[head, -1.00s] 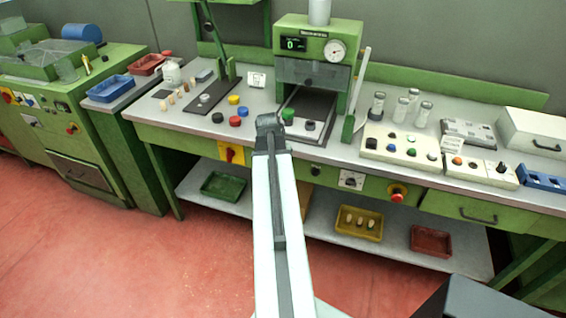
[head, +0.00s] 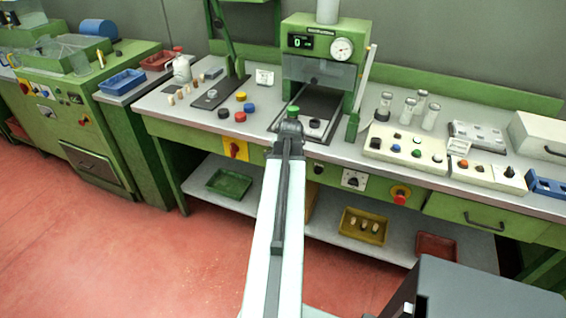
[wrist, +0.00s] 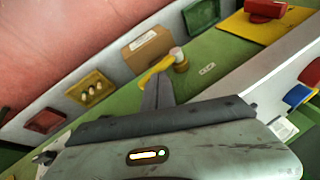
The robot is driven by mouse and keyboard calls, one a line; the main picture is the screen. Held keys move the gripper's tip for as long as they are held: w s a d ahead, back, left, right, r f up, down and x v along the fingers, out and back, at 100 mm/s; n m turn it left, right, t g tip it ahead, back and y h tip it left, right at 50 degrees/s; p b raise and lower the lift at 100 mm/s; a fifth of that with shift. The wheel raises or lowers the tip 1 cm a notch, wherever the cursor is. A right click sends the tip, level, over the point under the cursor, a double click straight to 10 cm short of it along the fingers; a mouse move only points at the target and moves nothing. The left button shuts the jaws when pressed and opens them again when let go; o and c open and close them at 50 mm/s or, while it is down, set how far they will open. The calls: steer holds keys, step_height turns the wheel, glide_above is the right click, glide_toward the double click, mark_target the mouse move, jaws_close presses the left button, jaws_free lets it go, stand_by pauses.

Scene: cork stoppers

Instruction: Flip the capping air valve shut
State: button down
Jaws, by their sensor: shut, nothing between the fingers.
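The capping air valve (wrist: 180,64) shows in the wrist view as a small brass body with a yellow lever (wrist: 156,71), on the green bench front (wrist: 222,55). The lever slants from the body toward the lower left of the picture. My gripper (wrist: 158,78) is shut and empty, its dark fingertips right at the lever. I cannot tell whether they touch it. In the head view my arm hides the valve and the fingers.
A red switch on a yellow plate (head: 235,150) sits left of my arm on the bench front. A cardboard box (wrist: 146,47), a green tray (head: 229,182) and a yellow tray (head: 363,228) are on the lower shelf. A press (head: 322,60) stands on the bench.

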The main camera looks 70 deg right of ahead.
steer(key=shift+w+f, duration=0.25)
steer(key=shift+w, duration=0.1)
steer(key=shift+r, duration=0.15)
